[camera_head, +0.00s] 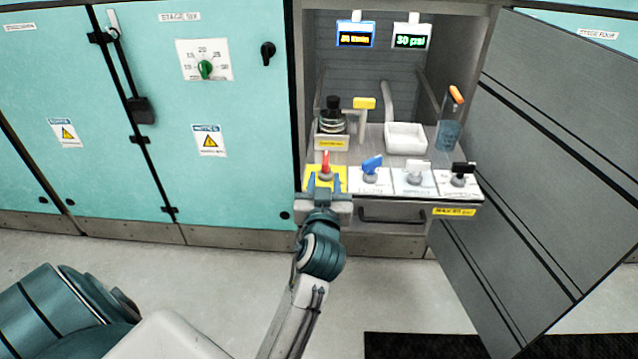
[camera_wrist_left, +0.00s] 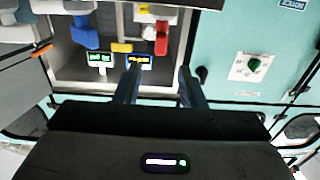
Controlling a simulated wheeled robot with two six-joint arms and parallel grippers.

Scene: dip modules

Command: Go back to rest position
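My left gripper (camera_head: 324,190) is in front of the cabinet's lower ledge, close to the red valve handle (camera_head: 325,163) on its yellow plate. In the left wrist view, which is upside down, its two fingers (camera_wrist_left: 158,82) stand apart with nothing between them. The red handle (camera_wrist_left: 162,40) shows there beyond the fingertips, apart from them. To the right in the head view stand a blue handle (camera_head: 372,165), a white handle (camera_head: 418,169) and a black handle (camera_head: 463,169). My right gripper is out of view.
The open cabinet door (camera_head: 560,130) swings out at the right. Inside are a white tray (camera_head: 405,138), a clear container with an orange top (camera_head: 450,130) and two displays (camera_head: 410,41). Teal cabinets (camera_head: 230,110) line the left. The floor (camera_head: 200,280) in front looks clear, with a dark mat (camera_head: 420,346).

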